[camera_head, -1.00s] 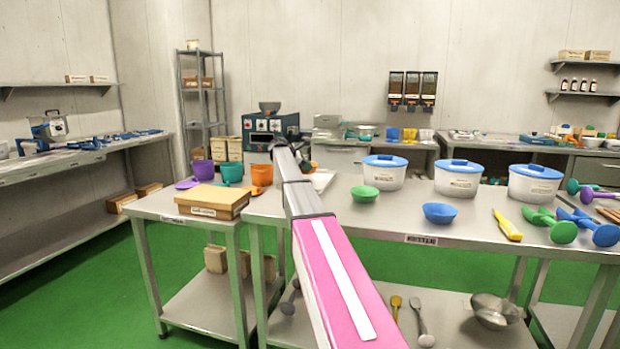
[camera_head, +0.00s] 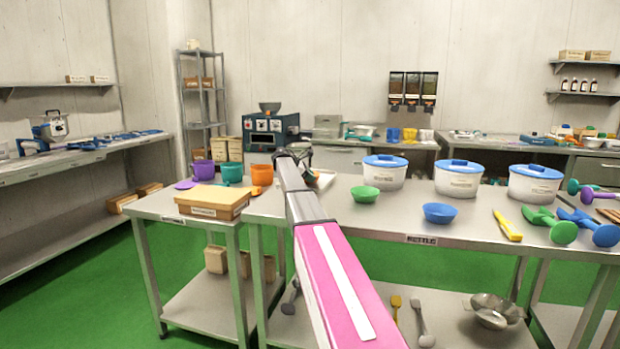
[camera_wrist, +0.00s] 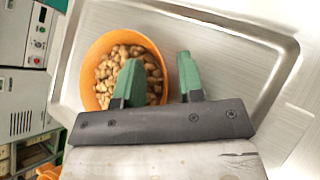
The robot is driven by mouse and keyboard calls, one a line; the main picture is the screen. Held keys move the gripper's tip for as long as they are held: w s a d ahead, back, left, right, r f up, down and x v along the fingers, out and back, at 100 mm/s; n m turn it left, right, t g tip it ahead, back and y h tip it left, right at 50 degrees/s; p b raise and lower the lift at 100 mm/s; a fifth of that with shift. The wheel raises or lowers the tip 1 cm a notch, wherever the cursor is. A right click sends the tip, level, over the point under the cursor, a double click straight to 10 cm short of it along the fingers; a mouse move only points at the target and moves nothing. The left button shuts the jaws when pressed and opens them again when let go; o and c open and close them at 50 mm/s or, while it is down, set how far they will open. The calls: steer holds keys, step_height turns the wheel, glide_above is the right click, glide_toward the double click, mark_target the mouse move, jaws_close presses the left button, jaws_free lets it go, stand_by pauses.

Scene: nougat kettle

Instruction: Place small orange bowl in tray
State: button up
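The small orange bowl (camera_wrist: 89,77), with brown nuts in it, appears in the wrist view inside the left end of the metal tray (camera_wrist: 225,25). My gripper (camera_wrist: 160,75) is open, its two green fingers apart. The left finger overlaps the bowl's inside and the right finger is beyond its right rim. A clear gap shows between the fingers and the rim. In the head view my gripper (camera_head: 301,153) is above the tray (camera_head: 325,180) on the steel table; my arm hides most of the bowl there.
An orange cup (camera_head: 261,173) and a cardboard box (camera_head: 213,200) stand left of my arm. A green bowl (camera_head: 365,194), a blue bowl (camera_head: 439,213) and lidded white tubs (camera_head: 384,174) stand to the right. Bare table lies between the bowls and my arm.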

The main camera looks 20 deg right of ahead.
steer(key=v, duration=1.2)
